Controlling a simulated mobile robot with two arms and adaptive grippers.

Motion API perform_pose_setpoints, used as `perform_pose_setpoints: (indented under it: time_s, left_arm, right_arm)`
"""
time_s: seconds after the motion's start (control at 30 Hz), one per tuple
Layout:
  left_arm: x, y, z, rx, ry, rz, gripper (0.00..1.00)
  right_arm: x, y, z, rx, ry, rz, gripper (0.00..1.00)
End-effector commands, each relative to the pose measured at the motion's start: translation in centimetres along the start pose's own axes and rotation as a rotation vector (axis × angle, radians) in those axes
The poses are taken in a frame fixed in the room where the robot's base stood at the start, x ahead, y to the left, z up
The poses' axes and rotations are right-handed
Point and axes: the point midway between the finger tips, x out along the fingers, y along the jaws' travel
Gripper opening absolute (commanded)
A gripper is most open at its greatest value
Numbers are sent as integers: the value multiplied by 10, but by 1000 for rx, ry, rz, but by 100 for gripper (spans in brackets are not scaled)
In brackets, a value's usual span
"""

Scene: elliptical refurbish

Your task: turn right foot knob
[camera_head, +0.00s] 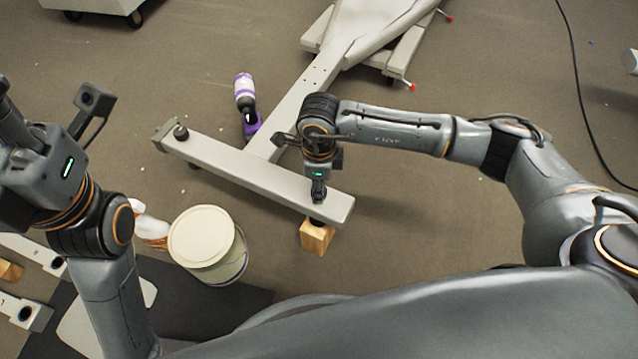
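The elliptical's pale grey foot crossbar (235,165) runs diagonally across the floor. A black foot knob (181,133) stands on its left end. My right gripper (318,196) points down over the right end of the crossbar, where the right foot knob would sit. The gripper hides that spot, so I cannot tell whether its fingers touch or hold the knob. A wooden block (317,238) is under the right end. My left arm is raised at the left edge, away from the crossbar; its gripper (10,125) is partly cut off by the frame.
A white bucket (203,237) and a white spray bottle (150,228) stand in front of the crossbar. A black cable (575,75) lies at right. Grey floor is clear right of the crossbar.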

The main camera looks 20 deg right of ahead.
Motion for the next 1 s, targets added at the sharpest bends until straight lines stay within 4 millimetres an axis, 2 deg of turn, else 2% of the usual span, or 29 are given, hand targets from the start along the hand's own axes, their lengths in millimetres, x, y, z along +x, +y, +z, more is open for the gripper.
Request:
perform_pose_setpoints:
  time_s: [0.13, 0.17, 0.23, 0.27, 0.53, 0.67, 0.77, 1.0]
  left_arm:
    - [0, 0, 0, 0, 0, 0, 40]
    - [0, 0, 0, 0, 0, 0, 40]
    - [1, 0, 0, 1, 2, 1, 40]
    - [1, 0, 0, 1, 2, 1, 40]
    - [2, 0, 0, 3, 8, 7, 40]
    - [2, 0, 0, 3, 7, 6, 40]
    - [2, 0, 0, 2, 6, 5, 40]
    - [2, 0, 0, 2, 6, 4, 40]
  right_arm:
    - [0, 0, 0, 2, -1, -1, 4]
    - [0, 0, 0, 2, -1, -1, 42]
    - [0, 0, 0, 3, 0, -1, 56]
    - [0, 0, 0, 3, 0, -1, 59]
    - [0, 0, 0, 4, 0, 0, 59]
    - [-8, 0, 0, 4, -1, -1, 59]
    - [-24, -1, 1, 4, -3, -4, 59]
    - [-76, -2, 1, 4, -3, -5, 59]
